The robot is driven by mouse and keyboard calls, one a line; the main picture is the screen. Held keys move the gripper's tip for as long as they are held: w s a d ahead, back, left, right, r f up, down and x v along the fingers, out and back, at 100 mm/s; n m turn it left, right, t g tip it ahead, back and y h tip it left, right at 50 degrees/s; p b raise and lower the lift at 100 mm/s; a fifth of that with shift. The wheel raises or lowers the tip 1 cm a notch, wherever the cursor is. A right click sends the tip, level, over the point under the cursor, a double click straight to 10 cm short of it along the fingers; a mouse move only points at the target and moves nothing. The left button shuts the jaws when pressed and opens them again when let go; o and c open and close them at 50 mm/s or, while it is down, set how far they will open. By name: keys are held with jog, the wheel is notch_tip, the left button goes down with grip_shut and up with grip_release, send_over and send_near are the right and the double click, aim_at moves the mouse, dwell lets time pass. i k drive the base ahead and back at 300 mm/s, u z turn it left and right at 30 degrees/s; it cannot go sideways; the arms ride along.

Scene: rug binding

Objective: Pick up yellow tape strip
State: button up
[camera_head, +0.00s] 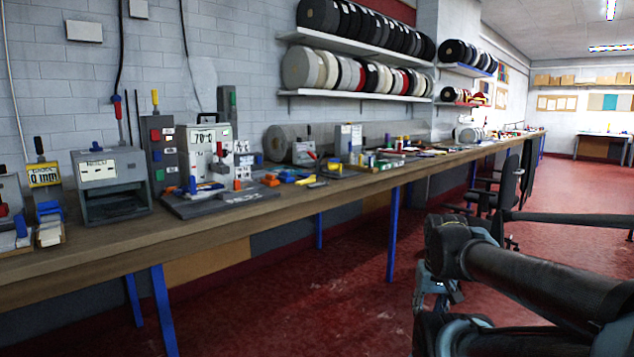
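Small yellow pieces (305,181) lie on the workbench (262,210) among blue and orange items, right of the grey machine base. They are too small and far off for me to tell which one is the yellow tape strip. My arm reaches in from the lower right over the red floor, well right of the bench and apart from it.
Grey machines (110,185) and a dark panel stand along the wall side of the bench. Shelves (355,95) of tape rolls hang above. Blue legs (393,235) hold up the bench's front edge. Black chairs (500,190) stand behind my arm.

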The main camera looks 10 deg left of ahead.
aim_at(306, 181)
jog(key=u, duration=0.3)
jog(key=i, duration=0.95)
jog(key=u, duration=0.95)
jog(key=i, duration=0.5)
jog(key=u, duration=0.3)
